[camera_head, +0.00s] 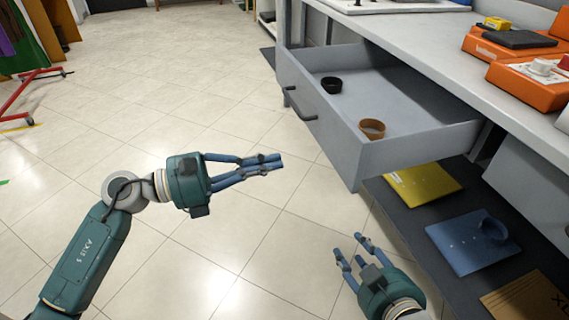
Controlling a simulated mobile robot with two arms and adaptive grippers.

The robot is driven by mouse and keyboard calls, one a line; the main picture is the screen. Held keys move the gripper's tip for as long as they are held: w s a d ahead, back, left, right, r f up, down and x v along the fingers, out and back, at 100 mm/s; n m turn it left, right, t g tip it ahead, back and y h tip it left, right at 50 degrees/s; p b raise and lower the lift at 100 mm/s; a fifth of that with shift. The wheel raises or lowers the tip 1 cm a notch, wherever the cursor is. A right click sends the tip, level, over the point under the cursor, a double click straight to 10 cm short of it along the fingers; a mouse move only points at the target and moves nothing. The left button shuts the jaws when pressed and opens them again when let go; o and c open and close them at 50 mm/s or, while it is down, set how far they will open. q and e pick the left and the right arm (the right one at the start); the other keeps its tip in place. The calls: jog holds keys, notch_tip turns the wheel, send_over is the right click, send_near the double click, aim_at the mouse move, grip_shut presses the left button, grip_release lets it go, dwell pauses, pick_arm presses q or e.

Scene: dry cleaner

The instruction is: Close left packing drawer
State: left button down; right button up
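The grey packing drawer (343,128) is pulled far out from under the counter, with its front facing left. Its dark bar handle (299,104) is on that front. A black round item (331,85) and a brown cup-like item (372,129) lie inside it. My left gripper (281,163) is in front of the drawer, left of and below its near corner, apart from it. Its blue fingers lie close together and hold nothing visible. My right gripper (347,245) is below the drawer's near corner, fingers spread and empty, touching nothing visible.
The grey counter (430,38) above carries orange boxes (530,85) at the right. A dark lower shelf (400,215) holds a yellow item (425,184), a blue item (470,243) and cardboard (525,298). A red rack (35,92) stands far left. The tiled floor (130,110) between is clear.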

aim_at(339, 148)
pick_arm(q)
jog(key=x, duration=1.1)
jog(key=shift+d, duration=0.15)
jog(key=shift+w+d, duration=0.25)
jog(key=shift+d, duration=0.25)
pick_arm(e)
jog(key=shift+w+a+r+t, duration=0.2)
jog(key=shift+w+r+t, duration=0.15)
jog(key=shift+r, duration=0.3)
jog(key=shift+w+a+r+t, duration=0.15)
jog(key=shift+w+r+t, duration=0.1)
jog(key=shift+w+r, duration=0.3)
jog(key=shift+s, duration=0.1)
